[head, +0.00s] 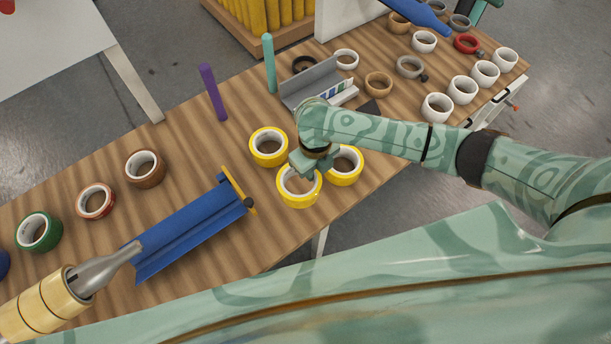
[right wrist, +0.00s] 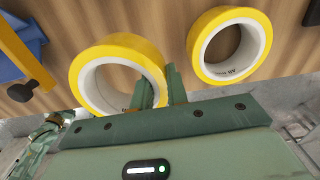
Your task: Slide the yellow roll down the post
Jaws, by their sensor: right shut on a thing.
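Three yellow rolls show in the head view: a back one (head: 268,150), a front one (head: 297,201) and a right one (head: 350,178). My right gripper (head: 315,171) is shut on the wall of the front roll. The right wrist view shows this held roll (right wrist: 85,65), with one finger inside its hole and the other outside. The right-hand roll (right wrist: 205,55) lies apart from the fingers there. A purple post (head: 212,94) and a teal post (head: 269,64) stand upright with no roll around them. My left gripper is not in view.
A blue trough (head: 190,235) with a yellow end plate lies left of the rolls. A grey metal holder (head: 310,86) stands behind them. Brown, red and green rolls sit at left, several white ones (head: 437,106) at right. Bare wood lies between the purple post and trough.

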